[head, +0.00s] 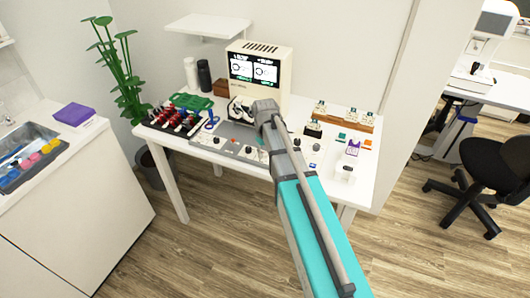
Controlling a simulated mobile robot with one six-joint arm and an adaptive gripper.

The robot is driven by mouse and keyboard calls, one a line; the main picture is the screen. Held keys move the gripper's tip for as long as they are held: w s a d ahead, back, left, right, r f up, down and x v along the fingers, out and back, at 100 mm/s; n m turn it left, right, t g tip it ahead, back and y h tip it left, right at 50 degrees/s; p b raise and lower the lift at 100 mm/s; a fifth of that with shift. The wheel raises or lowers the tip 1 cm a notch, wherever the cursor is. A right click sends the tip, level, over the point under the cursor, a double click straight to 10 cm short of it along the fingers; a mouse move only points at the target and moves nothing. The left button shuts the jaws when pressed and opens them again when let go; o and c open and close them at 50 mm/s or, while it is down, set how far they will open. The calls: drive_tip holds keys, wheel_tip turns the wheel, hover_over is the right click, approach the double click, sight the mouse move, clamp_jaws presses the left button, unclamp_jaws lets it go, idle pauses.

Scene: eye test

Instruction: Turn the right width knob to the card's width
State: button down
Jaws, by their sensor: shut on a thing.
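My arm reaches from the lower right up to its grey wrist joint at the front of a cream machine (283,82). My gripper does not show; the arm seems to hide it, and what it holds is hidden too. A grey panel (236,132) lies on the white table before the machine, with small dark knobs (248,150) left of the arm. Another dark knob (316,147) shows right of the arm. I cannot tell which is the right width knob, or read any card's width. The machine's dark screen (254,69) shows two round figures.
A wooden rack (345,121) with small pale cards or parts stands at the right of the white table (371,181). A dark tray of red-topped items (180,119), a green rack (191,102) and two bottles (204,75) stand left. A plant (122,75) stands beside the table.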

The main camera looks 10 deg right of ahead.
drive_tip(key=shift+s, duration=0.1)
drive_tip(key=shift+c, duration=2)
unclamp_jaws()
drive_tip(key=shift+m, duration=0.4)
